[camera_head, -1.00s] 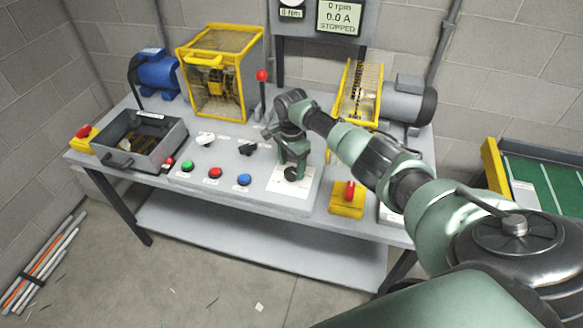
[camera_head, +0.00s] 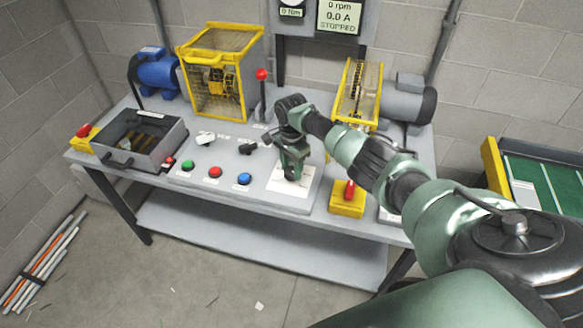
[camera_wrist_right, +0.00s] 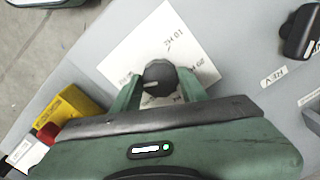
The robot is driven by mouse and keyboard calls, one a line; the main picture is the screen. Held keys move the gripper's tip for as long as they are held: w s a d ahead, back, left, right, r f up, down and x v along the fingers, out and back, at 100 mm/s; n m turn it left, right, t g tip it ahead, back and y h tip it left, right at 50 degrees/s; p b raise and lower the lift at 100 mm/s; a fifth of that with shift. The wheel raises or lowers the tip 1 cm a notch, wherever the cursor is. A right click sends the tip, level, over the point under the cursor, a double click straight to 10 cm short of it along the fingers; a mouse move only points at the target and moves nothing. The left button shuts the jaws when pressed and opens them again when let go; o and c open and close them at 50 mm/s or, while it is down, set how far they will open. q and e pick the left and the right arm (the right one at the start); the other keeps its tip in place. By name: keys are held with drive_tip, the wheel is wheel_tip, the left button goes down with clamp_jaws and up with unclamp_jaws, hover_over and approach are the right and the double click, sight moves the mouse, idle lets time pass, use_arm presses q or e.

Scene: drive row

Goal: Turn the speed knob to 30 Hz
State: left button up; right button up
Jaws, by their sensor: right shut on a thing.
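The black speed knob (camera_wrist_right: 159,76) sits on a white dial plate (camera_wrist_right: 135,50) with printed Hz marks. In the right wrist view, 10 Hz is printed above the knob and 20 Hz to its right; other print near the knob is partly hidden. A pale mark shows on the left part of the knob's face. My right gripper (camera_head: 291,174) is down at the dial plate (camera_head: 305,184), its fingers on both sides of the knob and shut on it. My left gripper is not in view.
Green (camera_head: 188,166), red (camera_head: 215,172) and blue (camera_head: 244,179) buttons lie left of the plate, with black (camera_head: 247,148) and white (camera_head: 205,138) switches behind. A yellow box with a red switch (camera_head: 347,203) stands close on the right. The display (camera_head: 340,17) reads 0 rpm, STOPPED.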

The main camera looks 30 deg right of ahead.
sight(292, 170)
drive_tip(key=n, duration=0.5)
drive_tip(key=shift+p, duration=0.4)
drive_tip(key=n, duration=0.6)
drive_tip(key=shift+n, duration=0.3)
drive_tip(key=n, duration=1.1)
drive_tip(key=shift+w, duration=0.1)
drive_tip(key=shift+r+n, duration=0.1)
drive_tip(key=shift+n, duration=0.4)
drive_tip(key=o, duration=1.4)
drive_tip(key=shift+r+b, duration=0.55)
drive_tip(key=shift+r, duration=3.3)
